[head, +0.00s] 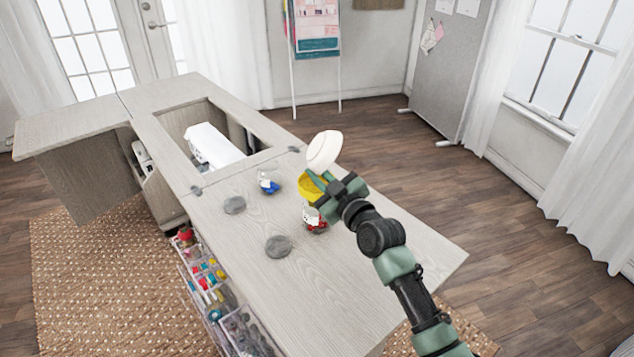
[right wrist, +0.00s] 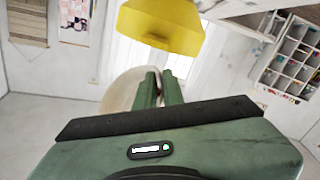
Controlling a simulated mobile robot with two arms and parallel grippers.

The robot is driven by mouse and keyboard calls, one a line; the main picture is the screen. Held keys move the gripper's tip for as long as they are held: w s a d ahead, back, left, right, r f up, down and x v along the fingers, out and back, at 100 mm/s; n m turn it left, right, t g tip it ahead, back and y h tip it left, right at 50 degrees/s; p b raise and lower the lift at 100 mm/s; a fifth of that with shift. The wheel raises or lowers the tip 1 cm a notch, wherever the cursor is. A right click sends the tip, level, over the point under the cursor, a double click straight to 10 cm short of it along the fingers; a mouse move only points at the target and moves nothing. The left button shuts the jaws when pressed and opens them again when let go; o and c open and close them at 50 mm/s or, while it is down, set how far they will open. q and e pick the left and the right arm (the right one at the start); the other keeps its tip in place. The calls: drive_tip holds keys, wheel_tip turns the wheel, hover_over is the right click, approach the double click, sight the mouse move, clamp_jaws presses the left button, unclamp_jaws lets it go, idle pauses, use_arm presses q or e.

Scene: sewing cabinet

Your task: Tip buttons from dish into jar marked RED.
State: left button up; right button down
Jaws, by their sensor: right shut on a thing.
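A white dish (head: 323,150) is held tilted above the tabletop, at the tip of my right gripper (head: 323,183). In the right wrist view the gripper's fingers (right wrist: 158,90) are together, with part of the pale round dish (right wrist: 122,92) behind them. What lies inside the dish is hidden. A yellow piece (head: 311,188), funnel-like, is beside the gripper, above the glass jar with red buttons (head: 314,225); it also shows in the right wrist view (right wrist: 162,27). I cannot tell whether it touches the jar. The jar's marking is unreadable. My left gripper is out of view.
A jar with blue buttons (head: 268,183) stands left of the red one. Two grey discs (head: 235,205) (head: 278,246) lie on the cabinet top (head: 335,290). A white sewing machine (head: 213,146) sits in the recess. Clear drawers (head: 212,290) stand at the left side. The front right tabletop is bare.

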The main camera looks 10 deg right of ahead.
sight(323, 168)
wheel_tip(323, 168, up, 3)
drive_tip(key=p, duration=0.3)
drive_tip(key=shift+r, duration=0.2)
wheel_tip(323, 168, down, 4)
drive_tip(key=b, duration=0.2)
drive_tip(key=shift+r+b, duration=0.15)
drive_tip(key=shift+b, duration=0.25)
drive_tip(key=shift+r, duration=0.15)
